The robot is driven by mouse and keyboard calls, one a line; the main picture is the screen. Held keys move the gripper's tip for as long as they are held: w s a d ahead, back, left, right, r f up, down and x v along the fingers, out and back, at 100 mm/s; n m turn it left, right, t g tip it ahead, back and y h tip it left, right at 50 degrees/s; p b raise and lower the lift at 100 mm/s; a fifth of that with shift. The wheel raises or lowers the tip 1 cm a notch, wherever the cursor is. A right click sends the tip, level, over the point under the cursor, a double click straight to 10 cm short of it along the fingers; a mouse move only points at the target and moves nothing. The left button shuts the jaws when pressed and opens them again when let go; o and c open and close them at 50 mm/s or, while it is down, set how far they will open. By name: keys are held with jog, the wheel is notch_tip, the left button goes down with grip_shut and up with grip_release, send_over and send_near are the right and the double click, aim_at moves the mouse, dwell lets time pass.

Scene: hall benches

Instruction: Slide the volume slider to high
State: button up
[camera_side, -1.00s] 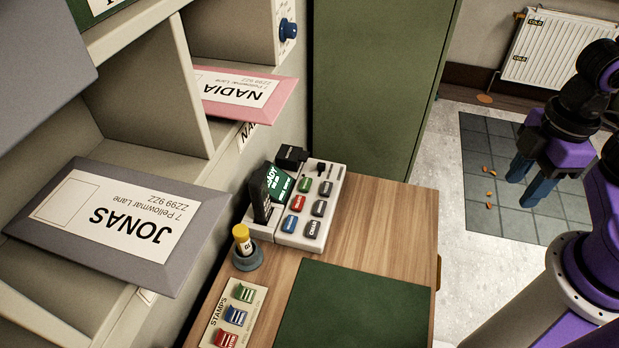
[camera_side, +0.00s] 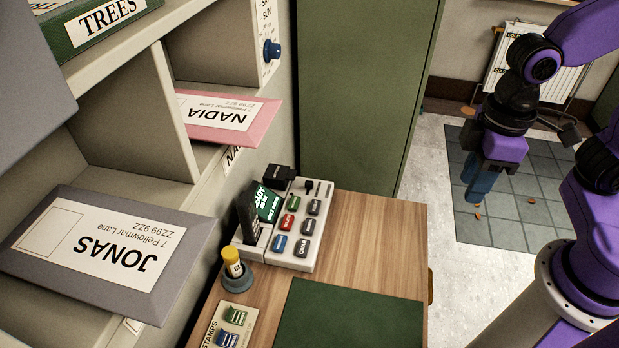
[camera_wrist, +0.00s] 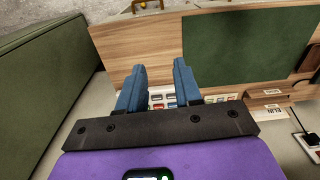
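A pale keypad unit (camera_side: 267,253) with coloured and dark buttons stands on the wooden bench. A small dark knob (camera_side: 309,186) sits at its far end, beside narrow dark slots; its labels are too small to read, so I cannot confirm that it is the volume slider or its setting. My gripper (camera_side: 478,190) hangs well to the right of the bench, over the floor, apart from the unit. In the wrist view, the blue fingers of my gripper (camera_wrist: 159,65) are spread with nothing held. Part of the unit shows small between them, and the knob cannot be made out there.
A green screen (camera_side: 268,204) and a yellow-capped tube (camera_side: 232,262) in a holder stand by the unit. A green cabinet (camera_side: 360,90) rises behind the bench. Shelves with a grey JONAS envelope (camera_side: 55,255) and a pink NADIA envelope (camera_side: 262,112) overhang the left.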

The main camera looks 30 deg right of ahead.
jog(key=w+a+m, duration=0.4)
jog(key=w, duration=0.4)
jog(key=w+a+m, duration=0.4)
jog(key=w+m, duration=0.1)
jog(key=w, duration=0.3)
jog(key=m, duration=1)
send_over(310, 181)
notch_tip(310, 181, down, 6)
notch_tip(310, 181, down, 18)
jog(key=shift+r, duration=0.25)
jog(key=shift+w, duration=0.1)
grip_shut()
